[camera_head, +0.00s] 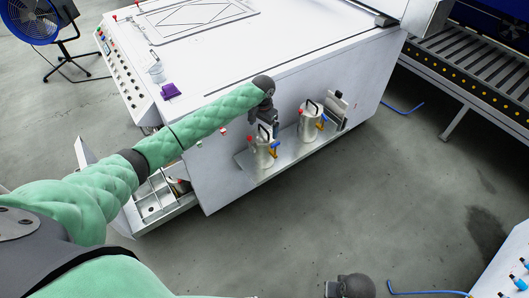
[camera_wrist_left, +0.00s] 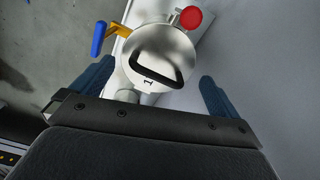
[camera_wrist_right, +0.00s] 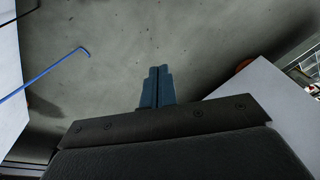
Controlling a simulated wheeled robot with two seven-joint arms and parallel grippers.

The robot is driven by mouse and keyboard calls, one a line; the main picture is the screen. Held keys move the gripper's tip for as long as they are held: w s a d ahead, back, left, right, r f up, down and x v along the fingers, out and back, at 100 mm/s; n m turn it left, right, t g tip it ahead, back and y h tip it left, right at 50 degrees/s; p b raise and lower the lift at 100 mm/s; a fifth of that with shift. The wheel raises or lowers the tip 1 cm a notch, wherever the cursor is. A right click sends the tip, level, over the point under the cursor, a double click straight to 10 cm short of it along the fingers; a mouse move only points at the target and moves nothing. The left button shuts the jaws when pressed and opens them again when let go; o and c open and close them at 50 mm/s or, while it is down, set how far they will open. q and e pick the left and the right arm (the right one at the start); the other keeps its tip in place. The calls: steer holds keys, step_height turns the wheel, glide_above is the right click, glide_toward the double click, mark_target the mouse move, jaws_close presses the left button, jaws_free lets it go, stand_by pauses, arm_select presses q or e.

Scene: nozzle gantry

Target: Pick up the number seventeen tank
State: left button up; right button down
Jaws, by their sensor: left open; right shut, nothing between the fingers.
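A silver tank (camera_head: 263,157) with a red knob, a blue lever and a black handle stands on the left part of the shelf on the machine's side. In the left wrist view its lid (camera_wrist_left: 160,48) shows the black handle and a digit like 1; the full number cannot be read. A similar tank (camera_head: 310,124) stands to its right, its number too small to read. My left gripper (camera_wrist_left: 155,85) is open above the left tank, fingers on either side of its lid, not closed on it. My right gripper (camera_wrist_right: 157,88) is shut and empty over the floor.
The shelf (camera_head: 284,155) juts from the white machine (camera_head: 225,175). A metal plate-like part (camera_head: 337,104) stands beyond the right tank. A compartmented tray (camera_head: 160,204) sits at lower left. A roller conveyor (camera_head: 475,70) is at right; the floor between is mostly clear.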

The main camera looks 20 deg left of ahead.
mark_target(264, 134)
arm_select(q)
step_height(264, 134, down, 5)
steer(key=shift+d+p, duration=0.15)
steer(key=shift+p, duration=0.75)
steer(key=shift+f, duration=0.5)
steer(key=c, duration=1.6)
steer(key=shift+w+r, duration=0.15)
steer(key=shift+c, duration=0.5)
arm_select(e)
step_height(264, 134, down, 9)
steer(key=s, duration=0.1)
steer(key=shift+d+f, duration=0.2)
steer(key=shift+d, duration=0.15)
